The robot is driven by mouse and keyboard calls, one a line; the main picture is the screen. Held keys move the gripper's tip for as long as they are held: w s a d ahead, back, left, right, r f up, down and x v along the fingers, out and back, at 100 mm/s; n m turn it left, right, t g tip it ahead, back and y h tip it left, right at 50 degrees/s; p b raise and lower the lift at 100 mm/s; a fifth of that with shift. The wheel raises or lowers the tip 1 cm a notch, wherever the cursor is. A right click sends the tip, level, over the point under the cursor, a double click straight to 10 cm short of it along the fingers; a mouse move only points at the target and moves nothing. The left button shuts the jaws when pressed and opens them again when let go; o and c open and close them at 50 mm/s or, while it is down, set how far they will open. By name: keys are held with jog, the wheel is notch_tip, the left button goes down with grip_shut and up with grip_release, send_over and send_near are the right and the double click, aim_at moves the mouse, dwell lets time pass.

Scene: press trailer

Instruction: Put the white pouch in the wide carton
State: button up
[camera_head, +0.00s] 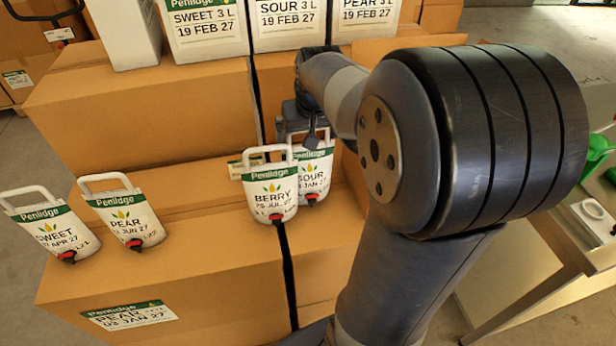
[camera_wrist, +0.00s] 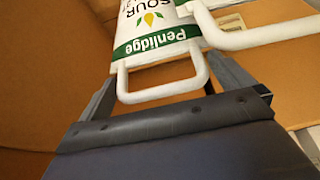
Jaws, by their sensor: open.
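Several white pouches with green bands, handles and red taps lie on the brown cartons: SWEET (camera_head: 52,232), PEAR (camera_head: 130,219), BERRY (camera_head: 271,193) and SOUR (camera_head: 315,170). I cannot tell which one the task means. My gripper (camera_head: 304,135) is open at the SOUR pouch's handle end. In the wrist view, the SOUR pouch (camera_wrist: 150,45) has its handle between my spread fingers, and another white handle crosses beside it. BERRY partly covers SOUR. A wide brown carton (camera_head: 190,285) with a PEAR label lies under the left pouches; no open carton is clear.
Behind stands a taller brown carton (camera_head: 150,115) carrying upright white boxes, including SWEET (camera_head: 205,25) and SOUR (camera_head: 288,22). A narrow dark gap splits the front cartons. A table (camera_head: 560,240) with green items stands at right. My arm hides much of the right side.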

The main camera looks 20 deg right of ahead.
jog(key=shift+c, duration=0.6)
jog(key=c, duration=1.6)
jog(key=shift+w+r, duration=0.1)
jog(key=shift+r, duration=0.05)
jog(key=shift+c, duration=0.2)
